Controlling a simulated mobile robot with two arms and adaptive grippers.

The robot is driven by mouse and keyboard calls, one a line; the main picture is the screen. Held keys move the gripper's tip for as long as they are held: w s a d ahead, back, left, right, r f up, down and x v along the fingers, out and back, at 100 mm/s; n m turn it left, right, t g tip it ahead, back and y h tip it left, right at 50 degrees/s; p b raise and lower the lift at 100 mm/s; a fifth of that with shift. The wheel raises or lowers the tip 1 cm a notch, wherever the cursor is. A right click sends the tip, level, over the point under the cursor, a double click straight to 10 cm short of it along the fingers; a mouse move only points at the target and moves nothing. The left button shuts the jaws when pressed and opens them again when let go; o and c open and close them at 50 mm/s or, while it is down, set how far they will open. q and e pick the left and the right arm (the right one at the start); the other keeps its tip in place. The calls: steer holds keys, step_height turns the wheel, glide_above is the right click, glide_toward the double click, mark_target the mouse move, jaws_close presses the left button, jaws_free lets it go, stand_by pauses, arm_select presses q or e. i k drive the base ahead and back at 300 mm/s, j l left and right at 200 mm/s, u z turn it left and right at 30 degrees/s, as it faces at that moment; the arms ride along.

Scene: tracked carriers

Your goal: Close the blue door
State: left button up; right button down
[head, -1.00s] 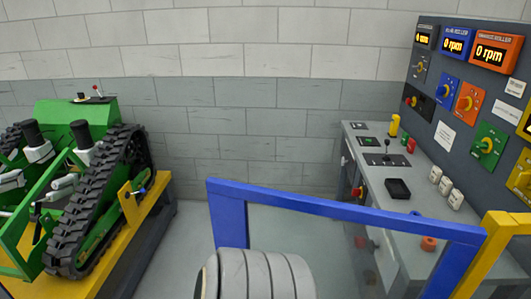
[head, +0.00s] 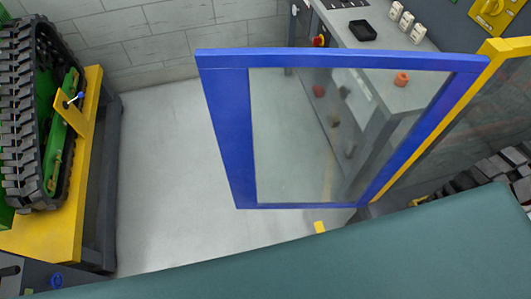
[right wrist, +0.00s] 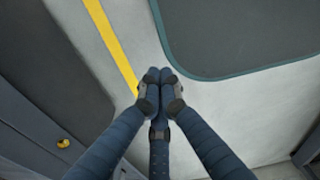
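The blue door (head: 224,135) is a blue frame around a clear panel, upright in the middle of the head view. Its right side meets a yellow post (head: 432,125). Its left edge stands free over the floor, with no post touching it. My right gripper (right wrist: 160,76) shows in the right wrist view, its dark fingers brought together at the tips with nothing visible between them. The door is not recognisable in that view. My left gripper is not in view, and neither gripper shows in the head view.
A green tracked carrier (head: 35,120) rests on a yellow and grey stand (head: 85,160) at the left. A grey control desk (head: 385,80) stands behind the door. Pale floor (head: 170,150) is clear between stand and door. A yellow floor stripe (right wrist: 108,40) crosses the wrist view.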

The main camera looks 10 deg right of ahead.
mark_target(223, 73)
steer(key=i+j+u, duration=0.1)
steer(key=u, duration=0.4)
steer(key=i+j+u, duration=0.2)
steer(key=u, duration=0.25)
steer(key=i+j+z, duration=0.1)
steer(key=i+z, duration=0.2)
steer(key=i+j+z, duration=0.15)
steer(key=i+z, duration=0.3)
steer(key=z, duration=0.3)
steer(key=i+z, duration=0.15)
steer(key=z, duration=0.25)
steer(key=i+j+z, duration=0.15)
steer(key=z, duration=0.3)
steer(key=i+j+z, duration=0.1)
steer(key=z, duration=0.3)
steer(key=i+j+z, duration=0.1)
steer(key=z, duration=0.35)
steer(key=i+j+z, duration=0.1)
steer(key=z, duration=0.35)
steer(key=i+j+z, duration=0.1)
steer(key=j+z, duration=0.45)
steer(key=z, duration=0.3)
steer(key=j+z, duration=0.25)
steer(key=z, duration=0.15)
steer(key=j+z, duration=0.25)
steer(key=z, duration=0.2)
